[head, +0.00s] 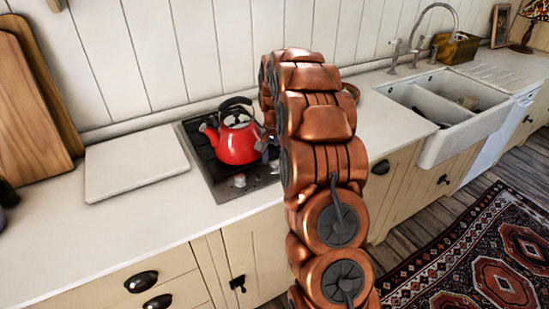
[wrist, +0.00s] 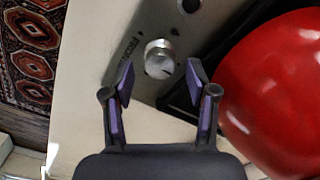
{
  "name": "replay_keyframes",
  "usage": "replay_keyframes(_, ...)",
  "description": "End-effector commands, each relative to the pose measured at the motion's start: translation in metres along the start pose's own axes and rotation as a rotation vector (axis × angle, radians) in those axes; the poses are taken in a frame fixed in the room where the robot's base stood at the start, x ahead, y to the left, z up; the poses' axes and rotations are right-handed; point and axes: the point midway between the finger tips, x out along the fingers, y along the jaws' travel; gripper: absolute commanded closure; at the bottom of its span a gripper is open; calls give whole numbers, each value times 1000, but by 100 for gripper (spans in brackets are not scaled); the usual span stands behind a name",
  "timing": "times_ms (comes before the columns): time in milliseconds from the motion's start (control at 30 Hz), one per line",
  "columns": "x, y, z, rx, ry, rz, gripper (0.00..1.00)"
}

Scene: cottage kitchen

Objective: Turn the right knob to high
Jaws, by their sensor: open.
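The right knob (wrist: 159,59) is a round silver knob on the stove's metal front panel, with a dark line on its face. In the head view the right knob (head: 275,167) shows beside my arm. My gripper (wrist: 160,77) is open, its purple-padded fingers spread on either side of the knob in the picture. I see no finger touching it, and cannot tell the height gap. In the head view my gripper (head: 264,144) is partly hidden by my arm, close to the kettle. The left knob (head: 240,181) is also silver.
A red kettle (head: 238,143) stands on the stove (head: 208,160); in the wrist view the kettle (wrist: 275,90) is close beside the right finger. A white board (head: 135,162) lies left on the counter. A sink (head: 440,125) is at the right.

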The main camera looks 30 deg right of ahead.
Motion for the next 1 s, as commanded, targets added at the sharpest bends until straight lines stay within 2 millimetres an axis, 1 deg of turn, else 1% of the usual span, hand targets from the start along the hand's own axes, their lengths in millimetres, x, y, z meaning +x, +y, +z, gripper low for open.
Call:
replay_keyframes(200, 9, 0, 0, 0, 2, -1, 42)
replay_keyframes(433, 9, 0, 0, 0, 2, -1, 43)
replay_keyframes(900, 9, 0, 0, 0, 1, -1, 92)
replay_keyframes(967, 9, 0, 0, 0, 1, -1, 99)
replay_keyframes(1000, 9, 0, 0, 0, 1, -1, 100)
